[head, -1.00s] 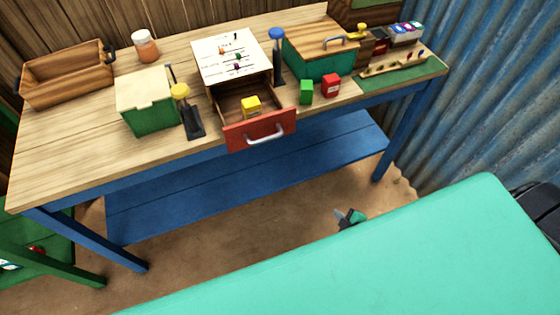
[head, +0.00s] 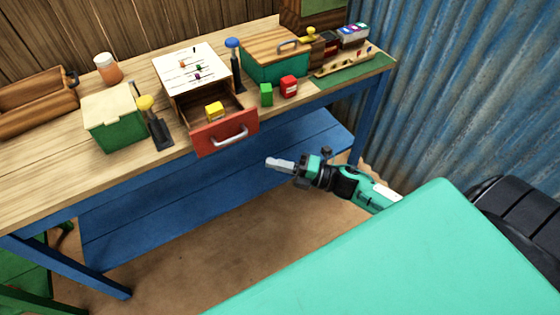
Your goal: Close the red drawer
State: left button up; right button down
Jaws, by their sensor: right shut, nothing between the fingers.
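The red drawer (head: 225,135) is pulled out of a small wooden cabinet with a white top (head: 192,66) on the workbench. It has a silver handle (head: 231,137) and a yellow block (head: 214,111) inside. My right gripper (head: 270,162) is shut and empty, in front of the bench, to the right of and a little below the drawer front in the picture, apart from it. My left gripper is out of view.
A green block (head: 266,95) and a red block (head: 289,87) stand right of the drawer. A green box with a cream lid (head: 110,107) and a yellow-knobbed lever (head: 155,125) stand left of it. Floor in front of the bench is clear.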

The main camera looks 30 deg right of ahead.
aim_at(230, 142)
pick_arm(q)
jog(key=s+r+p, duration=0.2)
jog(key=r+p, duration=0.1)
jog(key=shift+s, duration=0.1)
pick_arm(e)
jog(key=w+a+r, duration=0.1)
jog(key=w+a, duration=0.4)
jog(key=w, duration=0.3)
jog(key=shift+w+r, duration=0.2)
jog(key=shift+r, duration=0.05)
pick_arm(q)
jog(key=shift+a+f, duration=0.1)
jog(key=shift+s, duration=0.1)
